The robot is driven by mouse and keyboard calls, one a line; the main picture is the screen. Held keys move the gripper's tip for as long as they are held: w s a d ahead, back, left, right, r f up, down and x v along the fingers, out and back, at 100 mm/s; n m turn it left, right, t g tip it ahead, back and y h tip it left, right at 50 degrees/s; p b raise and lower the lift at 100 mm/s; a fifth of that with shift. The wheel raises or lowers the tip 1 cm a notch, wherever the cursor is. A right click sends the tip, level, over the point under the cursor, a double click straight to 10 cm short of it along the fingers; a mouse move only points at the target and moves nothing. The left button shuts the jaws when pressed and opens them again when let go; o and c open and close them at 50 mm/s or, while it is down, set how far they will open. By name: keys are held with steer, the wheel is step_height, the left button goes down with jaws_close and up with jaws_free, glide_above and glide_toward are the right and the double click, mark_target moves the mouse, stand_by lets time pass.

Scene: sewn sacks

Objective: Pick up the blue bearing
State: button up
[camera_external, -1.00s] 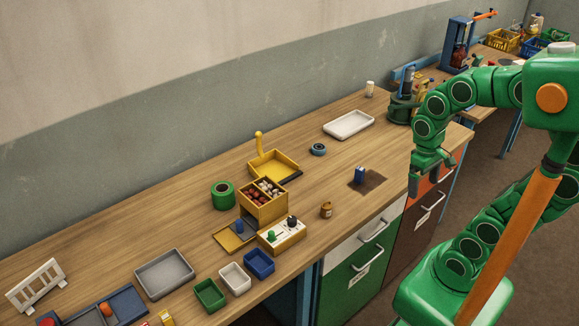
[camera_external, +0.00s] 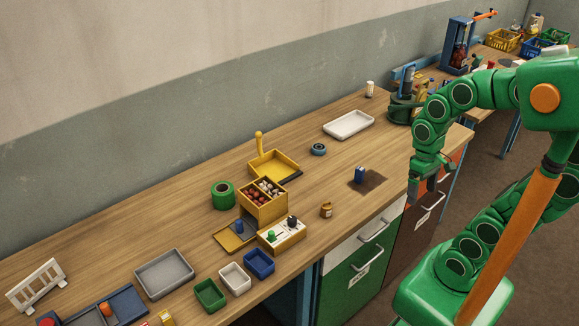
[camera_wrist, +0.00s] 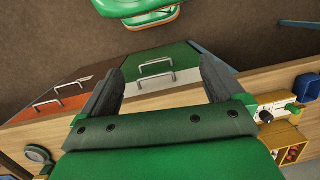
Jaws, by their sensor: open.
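The blue bearing (camera_external: 318,149) is a small blue ring with a dark centre. It lies flat on the wooden workbench, between the yellow tray and the white tray. I cannot make it out in the wrist view. My gripper (camera_external: 416,190) hangs in front of the bench's front edge, near the drawers, to the right of the bearing and well apart from it. In the wrist view my gripper (camera_wrist: 158,78) shows its two dark fingers wide apart with nothing between them.
On the bench (camera_external: 370,215), a yellow tray (camera_external: 272,168) with an upright post stands left of the bearing. A white tray (camera_external: 348,125) lies behind right. Bare wood surrounds the bearing.

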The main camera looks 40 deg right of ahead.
mark_target(319, 146)
steer(key=w+a+m+t+y, duration=0.1)
steer(key=w+a+m+y, duration=0.15)
steer(key=w, duration=0.85)
steer(key=w+a+m+y, duration=0.1)
steer(key=w+m+y, duration=0.3)
steer(key=w, duration=0.6)
steer(key=w+a+m+t+y, duration=0.1)
steer(key=w+a+m+y, duration=0.2)
steer(key=w, duration=0.8)
steer(key=w+d+f+m+t, duration=0.2)
steer(key=w+d+f+m, duration=0.2)
steer(key=w+d+f, duration=0.1)
steer(key=w+d+f+m+t, duration=0.2)
steer(key=w+d+f+m, duration=0.3)
steer(key=d, duration=0.5)
steer(key=w+d+f+m+t+y, duration=0.1)
steer(key=w+d+f+m+t, duration=0.2)
steer(key=w+d+f+m, duration=0.2)
steer(key=shift+w+d+f, duration=0.25)
steer(key=shift+w+d, duration=0.5)
steer(key=shift+d, duration=0.1)
steer(key=shift+w+d+f, duration=0.2)
steer(key=shift+w+d, duration=0.55)
steer(key=shift+d, duration=0.1)
steer(key=shift+x, duration=3.9)
steer(key=shift+d+f, duration=0.2)
